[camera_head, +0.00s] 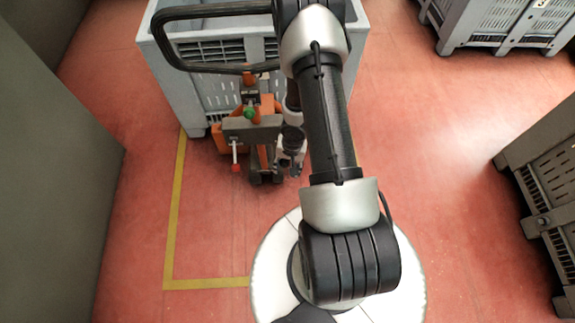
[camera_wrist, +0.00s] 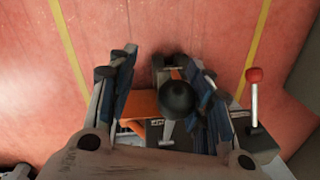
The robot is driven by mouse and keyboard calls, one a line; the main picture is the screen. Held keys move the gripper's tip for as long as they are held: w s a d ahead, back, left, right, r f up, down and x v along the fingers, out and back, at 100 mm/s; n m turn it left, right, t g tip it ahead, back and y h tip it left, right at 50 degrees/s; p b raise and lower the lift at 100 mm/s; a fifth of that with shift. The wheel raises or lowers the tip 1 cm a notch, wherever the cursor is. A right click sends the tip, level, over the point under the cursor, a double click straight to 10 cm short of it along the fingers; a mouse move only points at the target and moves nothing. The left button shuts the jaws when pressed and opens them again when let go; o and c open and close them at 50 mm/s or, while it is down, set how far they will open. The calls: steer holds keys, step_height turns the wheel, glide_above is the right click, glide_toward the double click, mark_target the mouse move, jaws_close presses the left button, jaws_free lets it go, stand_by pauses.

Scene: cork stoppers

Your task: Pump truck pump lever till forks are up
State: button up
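The orange and grey pump truck (camera_head: 240,127) stands in front of a grey slatted crate, with a green knob (camera_head: 249,113) on top. A lever with a red knob (camera_head: 236,168) sticks out at its left front; this red knob also shows at right in the wrist view (camera_wrist: 254,75). In the wrist view a lever with a dark round knob (camera_wrist: 177,98) stands between my fingers, closer to the right one. My gripper (camera_wrist: 158,70) is open, with a clear gap left of the knob. In the head view my gripper (camera_head: 290,160) is small beside the truck's right side. The forks are hidden.
The grey crate (camera_head: 180,80) stands behind the truck. A yellow floor line (camera_head: 172,220) runs along the left and front. More crates stand at right (camera_head: 545,165) and top right (camera_head: 490,22). A grey block (camera_head: 50,170) is at left. Red floor between is clear.

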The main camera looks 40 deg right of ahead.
step_height(320, 180, up, 20)
steer(key=s+d+p, duration=0.1)
steer(key=p, duration=2)
steer(key=shift+s+d, duration=0.15)
steer(key=shift+s, duration=0.1)
steer(key=shift+f, duration=0.1)
stand_by(0.6)
steer(key=w+d+r+n+h+b, duration=0.25)
steer(key=w+r, duration=0.35)
steer(key=r, duration=0.4)
steer(key=a+r+n+t+b, duration=0.1)
steer(key=a+r+b, duration=0.1)
steer(key=r, duration=0.5)
steer(key=a+r+n+t+b, duration=0.1)
steer(key=a+r+b, duration=0.2)
steer(key=r, duration=0.3)
steer(key=s+a+r+n+t+y+b, duration=0.1)
steer(key=s+a+r+n+y+b, duration=0.1)
steer(key=s+a+r+n+b, duration=0.3)
steer(key=s+a+r+b, duration=0.1)
steer(key=s+a+r, duration=0.3)
steer(key=s+a, duration=0.6)
steer(key=shift+s+t+b, duration=0.35)
steer(key=shift+s+t, duration=0.05)
steer(key=shift+s, duration=0.45)
